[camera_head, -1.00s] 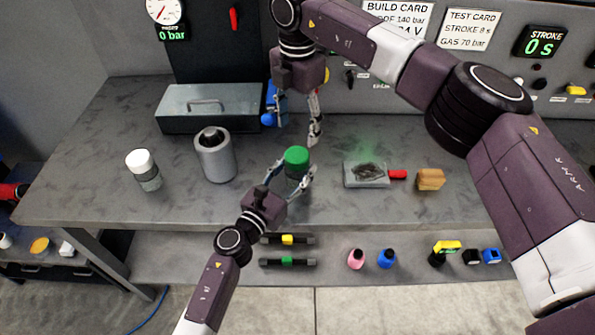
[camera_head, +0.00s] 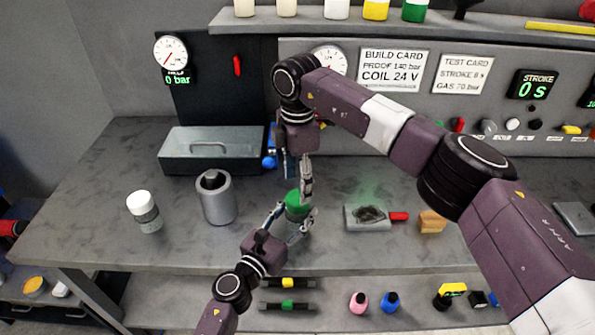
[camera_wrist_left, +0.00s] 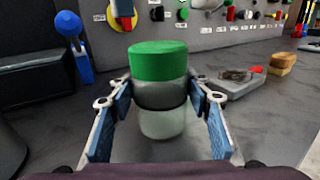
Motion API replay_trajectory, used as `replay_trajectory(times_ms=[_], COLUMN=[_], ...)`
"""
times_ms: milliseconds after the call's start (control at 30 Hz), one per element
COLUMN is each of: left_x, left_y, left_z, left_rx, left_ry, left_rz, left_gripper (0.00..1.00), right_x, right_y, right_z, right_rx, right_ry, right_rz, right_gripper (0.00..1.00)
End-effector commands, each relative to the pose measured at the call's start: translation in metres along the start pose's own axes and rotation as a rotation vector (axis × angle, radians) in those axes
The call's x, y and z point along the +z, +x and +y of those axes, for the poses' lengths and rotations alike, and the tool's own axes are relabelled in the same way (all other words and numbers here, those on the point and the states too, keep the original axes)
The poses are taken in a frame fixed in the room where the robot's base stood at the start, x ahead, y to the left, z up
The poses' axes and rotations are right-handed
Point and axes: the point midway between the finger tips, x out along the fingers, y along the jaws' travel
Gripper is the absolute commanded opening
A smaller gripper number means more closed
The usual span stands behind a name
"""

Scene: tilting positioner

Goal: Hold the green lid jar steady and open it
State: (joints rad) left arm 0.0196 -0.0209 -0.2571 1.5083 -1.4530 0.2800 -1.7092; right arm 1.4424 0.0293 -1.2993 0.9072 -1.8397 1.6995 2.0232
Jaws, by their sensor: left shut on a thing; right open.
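The green-lidded jar (camera_head: 296,208) stands upright on the bench; its green lid (camera_wrist_left: 158,61) and clear body with a dark band (camera_wrist_left: 161,112) show in the left wrist view. My left gripper (camera_head: 293,224) is shut around the jar's body, one finger on each side below the lid. My right gripper (camera_head: 298,183) points down over the jar, open. The lid sits on the jar.
A grey cylinder (camera_head: 219,203) and a white-lidded jar (camera_head: 145,212) stand to the left. A grey toolbox (camera_head: 213,152) is behind. A grey tray (camera_head: 366,225) with a red handle and a wooden block (camera_head: 432,222) lie to the right.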

Motion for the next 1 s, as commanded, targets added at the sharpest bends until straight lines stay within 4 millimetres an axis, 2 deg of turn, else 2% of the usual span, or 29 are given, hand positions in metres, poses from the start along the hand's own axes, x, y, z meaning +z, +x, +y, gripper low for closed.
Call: replay_trajectory(times_ms=[100, 300, 667, 1000], left_x=[0.001, 0.001, 0.001, 0.001], left_y=[0.0, 0.0, 0.0, 0.0], left_z=[0.0, 0.0, 0.0, 0.0], left_rx=[0.0, 0.0, 0.0, 0.0], left_ry=[0.0, 0.0, 0.0, 0.0], left_rz=[-0.001, -0.001, -0.001, -0.001], left_gripper=[0.0, 0.0, 0.0, 0.0], right_x=[0.0, 0.0, 0.0, 0.0], right_y=[0.019, 0.039, 0.043, 0.043], right_z=[-0.001, 0.0, 0.0, 0.0], right_rx=[-0.002, 0.0, 0.001, 0.001], right_ry=[0.0, -0.001, -0.002, -0.002], right_rz=[-0.001, -0.001, -0.001, 0.0], right_gripper=[0.58, 0.58, 0.57, 0.19])
